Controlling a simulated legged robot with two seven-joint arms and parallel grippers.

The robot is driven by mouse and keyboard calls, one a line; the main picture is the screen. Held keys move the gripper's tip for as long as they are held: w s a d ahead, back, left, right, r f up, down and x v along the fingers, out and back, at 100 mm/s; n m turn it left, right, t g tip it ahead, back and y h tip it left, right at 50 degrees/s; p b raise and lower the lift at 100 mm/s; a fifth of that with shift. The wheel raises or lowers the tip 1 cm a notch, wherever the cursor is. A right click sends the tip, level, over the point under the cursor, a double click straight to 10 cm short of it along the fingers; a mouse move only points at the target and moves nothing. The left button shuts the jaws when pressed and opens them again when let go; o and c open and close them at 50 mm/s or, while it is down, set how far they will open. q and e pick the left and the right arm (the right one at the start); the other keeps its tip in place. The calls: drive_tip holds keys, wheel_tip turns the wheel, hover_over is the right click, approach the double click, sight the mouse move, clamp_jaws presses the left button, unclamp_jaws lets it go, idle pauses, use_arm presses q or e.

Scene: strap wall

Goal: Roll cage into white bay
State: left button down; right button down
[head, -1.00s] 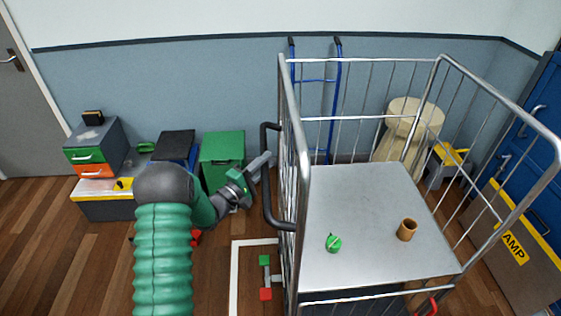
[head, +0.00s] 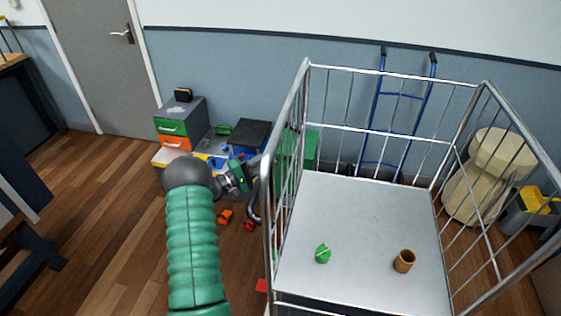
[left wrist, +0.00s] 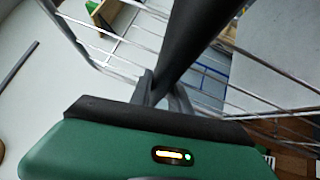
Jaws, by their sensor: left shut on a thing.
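The roll cage (head: 365,215) stands right of centre in the head view, a wire-sided metal frame around a grey shelf. Its dark side handle (head: 252,207) is on the left side, partly hidden by my arm. My left gripper (head: 256,166) is at this handle; in the left wrist view the fingers (left wrist: 165,92) are shut on the dark bar (left wrist: 190,45). No white bay marking is visible on the floor now. My right gripper is not in view.
A green item (head: 322,254) and a brown cup (head: 404,261) are on the cage shelf. A blue hand truck (head: 398,120) leans on the wall behind. Drawers (head: 180,125) and small floor items (head: 225,216) are at left.

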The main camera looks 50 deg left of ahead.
use_arm(q)
drive_tip(key=shift+s+a+f, duration=0.1)
drive_tip(key=shift+s+f, duration=0.05)
drive_tip(key=shift+f, duration=0.2)
drive_tip(key=c, duration=1.5)
unclamp_jaws()
drive_tip(key=shift+o, duration=1.3)
drive_tip(key=shift+a, duration=0.3)
drive_tip(key=shift+r, duration=0.1)
drive_tip(key=shift+s, duration=0.1)
drive_tip(key=b+v, duration=0.1)
drive_tip(key=v, duration=1.5)
drive_tip(key=shift+s, duration=0.3)
